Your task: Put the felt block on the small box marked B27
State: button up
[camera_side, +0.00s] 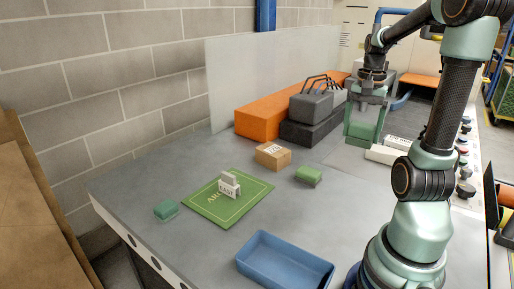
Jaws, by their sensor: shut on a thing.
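My gripper (365,122) is at the upper right of the side view, fingers pointing down, shut on a green block (362,131). The block looks like the felt block, though its material cannot be told at this size. It is over the grey table near the dark cases; whether it touches the surface is unclear. A small brown box (272,156) with a white label stands left of and nearer than my gripper. Its label is too small to read, so I cannot tell whether it is marked B27. White boxes (386,155) lie just right of the gripper, one with dark print.
A green block (309,175) and a teal block (166,210) lie on the table. A green mat (245,202) bears a grey-and-white labelled item (229,187). A blue tray (285,264) is at the front. Dark cases (312,128) and an orange box (262,121) stand behind.

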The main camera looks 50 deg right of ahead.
jog(key=w+d+r, duration=0.4)
jog(key=w, duration=0.3)
jog(key=r+m, duration=0.1)
send_over(275, 155)
notch_tip(275, 155, down, 19)
jog(key=shift+f, duration=0.15)
dwell(0.5)
jog(key=shift+f, duration=0.1)
jog(key=o, duration=1.2)
jog(key=shift+c, duration=0.2)
